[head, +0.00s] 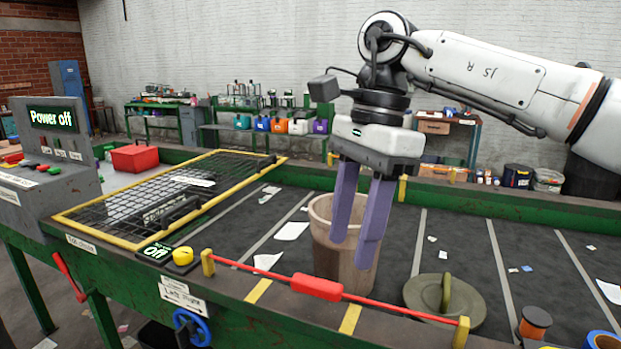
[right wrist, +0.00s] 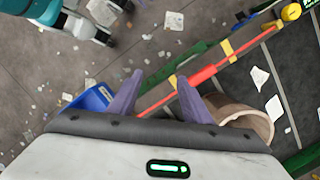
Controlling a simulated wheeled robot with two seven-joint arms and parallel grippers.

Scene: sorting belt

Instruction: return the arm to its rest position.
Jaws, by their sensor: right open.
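My right gripper (head: 361,218) is open, its two purple fingers pointing down in front of a brown wooden barrel-like container (head: 328,257) on the dark belt. The fingers hide part of the container's front and rim. In the right wrist view my right gripper (right wrist: 158,98) holds nothing between its fingers, and the container (right wrist: 262,118) shows to the right of them. My right arm reaches in from the upper right of the head view. My left gripper is not in view.
A red bar (head: 318,287) runs along the belt's front edge. A round olive lid (head: 462,303) lies right of the container. A yellow-framed mesh guard (head: 110,240) covers the belt's left part. A control box (head: 52,150) reads "Power off". A blue bin (right wrist: 92,100) shows in the wrist view.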

